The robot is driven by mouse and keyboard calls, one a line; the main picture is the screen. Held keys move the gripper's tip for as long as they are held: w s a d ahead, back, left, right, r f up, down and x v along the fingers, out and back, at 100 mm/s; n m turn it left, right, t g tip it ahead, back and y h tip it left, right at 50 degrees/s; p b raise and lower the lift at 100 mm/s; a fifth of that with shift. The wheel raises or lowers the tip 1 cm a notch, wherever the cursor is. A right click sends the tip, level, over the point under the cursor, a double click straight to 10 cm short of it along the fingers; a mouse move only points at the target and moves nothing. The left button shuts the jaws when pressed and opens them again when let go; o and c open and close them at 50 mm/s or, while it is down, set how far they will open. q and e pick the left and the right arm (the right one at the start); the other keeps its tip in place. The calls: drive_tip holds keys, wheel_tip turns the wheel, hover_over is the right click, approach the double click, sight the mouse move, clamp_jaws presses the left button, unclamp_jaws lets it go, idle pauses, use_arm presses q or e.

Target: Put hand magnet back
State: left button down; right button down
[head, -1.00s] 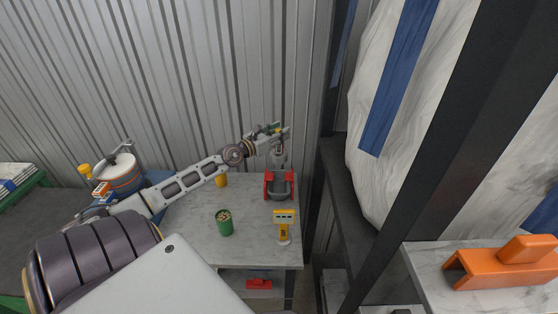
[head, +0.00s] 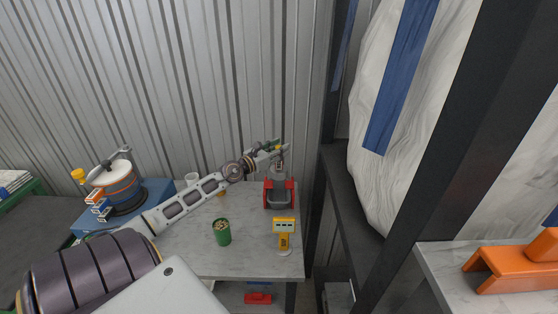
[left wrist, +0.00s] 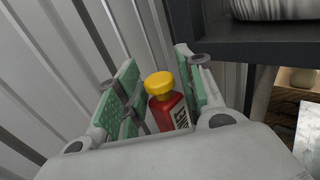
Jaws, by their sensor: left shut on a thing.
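My left gripper (head: 277,150) is at the far end of the reaching left arm, over the back right of the marble table. In the left wrist view my left gripper (left wrist: 160,95) has its green-padded fingers shut on a red piece with a yellow round top and a printed label, which I take for the hand magnet (left wrist: 170,110). Its lower part is hidden by the gripper body. In the head view the held piece is too small to make out clearly. A red holder with a grey middle (head: 280,195) stands right below the gripper. My right gripper is not in view.
The marble table (head: 250,258) also bears a green cup (head: 222,232) and a yellow device (head: 284,237). A pot (head: 122,185) stands on a blue base at the left. A dark shelf frame (head: 322,170) stands close on the right. A corrugated wall is behind.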

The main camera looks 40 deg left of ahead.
sight(279, 164)
use_arm(q)
drive_tip(key=shift+f+b, duration=1.1)
drive_tip(key=shift+f, duration=0.25)
drive_tip(key=shift+f+b, duration=0.4)
drive_tip(key=shift+f, duration=0.6)
drive_tip(key=c, duration=1.4)
unclamp_jaws()
drive_tip(key=shift+f, duration=0.15)
drive_tip(key=o, duration=0.5)
